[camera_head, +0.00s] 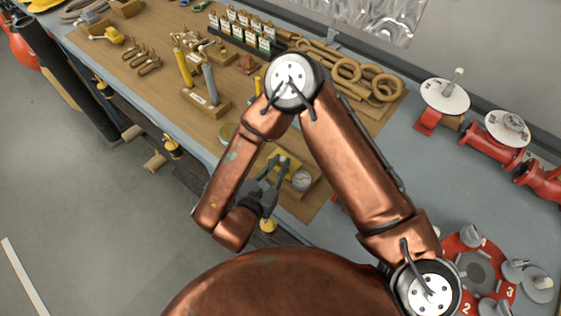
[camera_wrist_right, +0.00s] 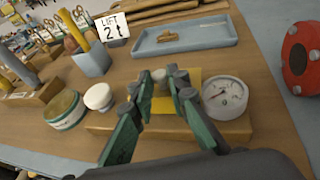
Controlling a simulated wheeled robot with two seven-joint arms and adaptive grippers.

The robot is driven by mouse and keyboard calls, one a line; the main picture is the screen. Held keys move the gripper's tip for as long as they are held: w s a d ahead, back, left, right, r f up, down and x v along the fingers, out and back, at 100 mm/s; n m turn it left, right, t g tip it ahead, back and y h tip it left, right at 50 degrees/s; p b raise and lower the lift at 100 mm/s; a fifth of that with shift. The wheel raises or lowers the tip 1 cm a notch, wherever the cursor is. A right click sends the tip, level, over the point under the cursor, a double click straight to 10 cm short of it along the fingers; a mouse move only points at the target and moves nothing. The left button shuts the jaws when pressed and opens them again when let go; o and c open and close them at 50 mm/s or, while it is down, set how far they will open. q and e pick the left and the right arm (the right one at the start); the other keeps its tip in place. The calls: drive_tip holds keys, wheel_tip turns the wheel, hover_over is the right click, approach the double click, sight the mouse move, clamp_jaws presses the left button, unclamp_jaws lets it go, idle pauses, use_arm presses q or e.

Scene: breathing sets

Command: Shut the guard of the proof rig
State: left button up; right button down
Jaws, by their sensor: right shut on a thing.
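The proof rig is a wooden block (camera_wrist_right: 240,130) on the bench with a round white gauge (camera_wrist_right: 224,97) at its right. The gauge also shows in the head view (camera_head: 301,180). A yellow plate (camera_wrist_right: 194,78), which looks like the guard, stands at the back of the block. I cannot tell its exact angle. My right gripper (camera_head: 277,160) is over the rig, left of the gauge. In the right wrist view its green fingers (camera_wrist_right: 161,80) close around a small pale part at the yellow plate, partly hidden by the fingertips. My left gripper is out of view.
A white pot (camera_wrist_right: 98,97), a round tin (camera_wrist_right: 64,110) and a sign reading "LIFT 2" (camera_wrist_right: 112,28) stand left of the rig. A blue-grey tray (camera_wrist_right: 185,37) lies behind. Red valves (camera_head: 490,145) stand on the bench at right.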

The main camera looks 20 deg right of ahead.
drive_tip(key=shift+s+a+f+t+h+b, duration=0.1)
drive_tip(key=shift+a+f+t+h+b, duration=0.15)
drive_tip(key=shift+f+b, duration=0.3)
drive_tip(key=c, duration=1.8)
unclamp_jaws()
drive_tip(key=shift+d, duration=0.1)
drive_tip(key=shift+c, duration=0.2)
drive_tip(key=shift+r+h, duration=0.1)
drive_tip(key=shift+h, duration=0.15)
drive_tip(key=v, duration=0.7)
drive_tip(key=shift+s+a, duration=0.15)
drive_tip(key=shift+a, duration=0.05)
